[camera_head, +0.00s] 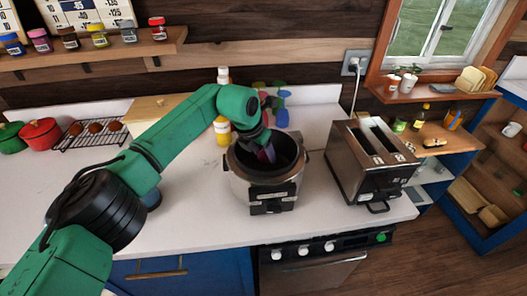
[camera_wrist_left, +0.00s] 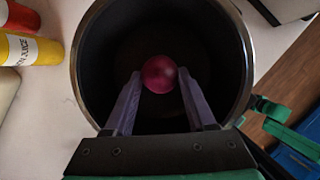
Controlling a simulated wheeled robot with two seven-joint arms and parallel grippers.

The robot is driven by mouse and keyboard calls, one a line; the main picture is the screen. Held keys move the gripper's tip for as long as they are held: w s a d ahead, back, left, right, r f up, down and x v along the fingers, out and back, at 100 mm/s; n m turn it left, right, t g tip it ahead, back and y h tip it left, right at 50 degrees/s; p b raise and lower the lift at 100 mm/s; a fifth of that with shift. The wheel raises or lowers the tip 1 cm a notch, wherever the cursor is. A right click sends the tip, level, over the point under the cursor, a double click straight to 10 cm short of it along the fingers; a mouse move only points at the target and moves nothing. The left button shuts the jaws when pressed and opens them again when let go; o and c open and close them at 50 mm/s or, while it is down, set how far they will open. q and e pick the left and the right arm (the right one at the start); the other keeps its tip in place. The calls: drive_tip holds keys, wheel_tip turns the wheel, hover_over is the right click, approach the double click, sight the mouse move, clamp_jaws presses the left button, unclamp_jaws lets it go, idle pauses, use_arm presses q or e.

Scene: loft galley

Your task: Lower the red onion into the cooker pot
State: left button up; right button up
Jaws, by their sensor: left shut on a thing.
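The cooker pot (camera_head: 240,168) is a round steel cooker with a dark inner pot, standing on the white counter. My left gripper (camera_head: 266,153) points down into its mouth. The red onion (camera_wrist_left: 160,74) is a round purple-red ball between the tips of my left gripper (camera_wrist_left: 159,82) in the left wrist view. The fingers are shut on it. The dark pot's rim (camera_wrist_left: 246,62) rings the onion and fingertips on all visible sides. In the head view the onion is mostly hidden by the gripper. How far it hangs above the pot floor cannot be told. My right gripper is not in view.
A steel toaster (camera_head: 350,165) stands close to the right of the pot. Red and green lidded pots (camera_head: 40,134) and a wire rack sit far left. The counter's left front is clear.

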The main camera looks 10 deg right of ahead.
use_arm(q)
drive_tip(key=shift+f+b, duration=1.95)
drive_tip(key=shift+f, duration=0.8)
idle(1.2)
drive_tip(key=o, duration=1.4)
drive_tip(key=shift+o, duration=0.2)
drive_tip(key=shift+r, duration=0.1)
